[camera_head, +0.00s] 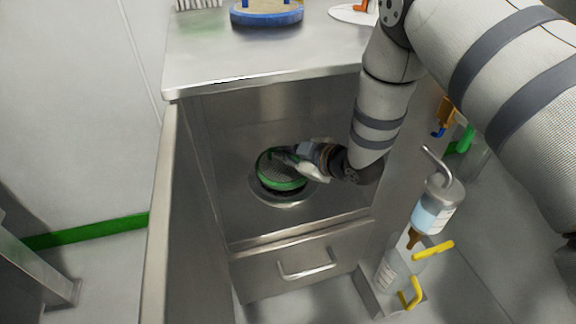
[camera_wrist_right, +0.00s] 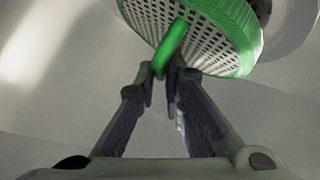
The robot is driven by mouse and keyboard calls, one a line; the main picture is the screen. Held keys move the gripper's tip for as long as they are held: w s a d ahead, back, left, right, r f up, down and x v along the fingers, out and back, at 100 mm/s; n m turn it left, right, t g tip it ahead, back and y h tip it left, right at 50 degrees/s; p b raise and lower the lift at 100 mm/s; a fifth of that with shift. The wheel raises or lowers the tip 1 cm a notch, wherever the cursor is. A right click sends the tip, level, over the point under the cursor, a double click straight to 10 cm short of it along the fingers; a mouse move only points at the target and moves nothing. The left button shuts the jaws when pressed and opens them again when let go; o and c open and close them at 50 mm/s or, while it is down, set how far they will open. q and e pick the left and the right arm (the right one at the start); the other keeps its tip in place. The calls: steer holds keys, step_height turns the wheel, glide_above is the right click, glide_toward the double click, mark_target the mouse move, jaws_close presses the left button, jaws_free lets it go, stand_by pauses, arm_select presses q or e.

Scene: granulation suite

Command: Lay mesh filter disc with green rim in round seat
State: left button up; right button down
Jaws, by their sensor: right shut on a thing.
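The mesh filter disc (camera_head: 284,183) has a green rim and a perforated grey face. It is in the cabinet's open bay, above the round seat (camera_head: 272,199), whose pale ring shows around and below it. In the right wrist view the disc (camera_wrist_right: 205,30) fills the top, with a green tab (camera_wrist_right: 170,48) at its near side. My right gripper (camera_head: 288,157) reaches in from the right. Its fingers (camera_wrist_right: 168,75) are shut on the green tab. The disc looks tilted, and I cannot tell whether it touches the seat. My left gripper is not in view.
The steel counter (camera_head: 260,60) overhangs the bay, and a blue-rimmed disc (camera_head: 266,14) lies on it. An open door (camera_head: 163,220) stands at the left. Below is a drawer with a handle (camera_head: 306,270).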

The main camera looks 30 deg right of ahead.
step_height(320, 180, down, 3)
steer(key=shift+s+r+b, duration=0.1)
steer(key=shift+r+b, duration=0.1)
steer(key=shift+b, duration=0.1)
steer(key=shift+r, duration=0.15)
steer(key=c, duration=1.7)
jaws_free()
steer(key=shift+f, duration=0.2)
